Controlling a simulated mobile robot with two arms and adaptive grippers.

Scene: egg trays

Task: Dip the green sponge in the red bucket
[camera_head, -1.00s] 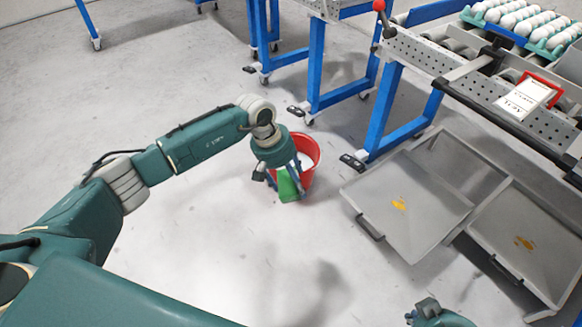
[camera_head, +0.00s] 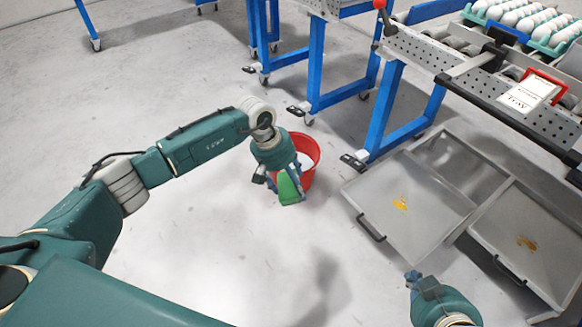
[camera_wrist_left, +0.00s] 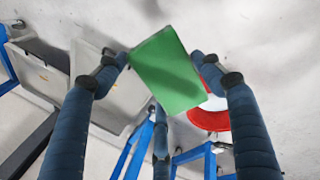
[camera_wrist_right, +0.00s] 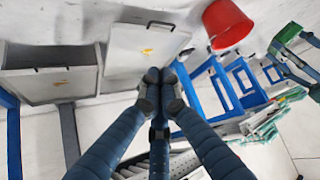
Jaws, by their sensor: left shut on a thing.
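The green sponge (camera_head: 290,188) is in my left gripper (camera_head: 286,182), which is shut on it. The left wrist view shows the sponge (camera_wrist_left: 168,72) between the blue fingers. The red bucket (camera_head: 313,152) stands on the floor just behind and to the right of the gripper, with pale contents, partly hidden by the gripper. In the left wrist view the bucket (camera_wrist_left: 208,119) lies beyond the right finger, so the sponge looks beside the bucket, not over its opening. My right gripper (camera_head: 412,281) is low at the right, its fingertips together and empty in the right wrist view (camera_wrist_right: 160,84).
Metal trays (camera_head: 375,200) with yellow spills lie on the floor right of the bucket. A blue-legged conveyor (camera_head: 400,110) carries egg trays and a red-framed sign (camera_head: 530,92). The floor left of and in front of the bucket is clear.

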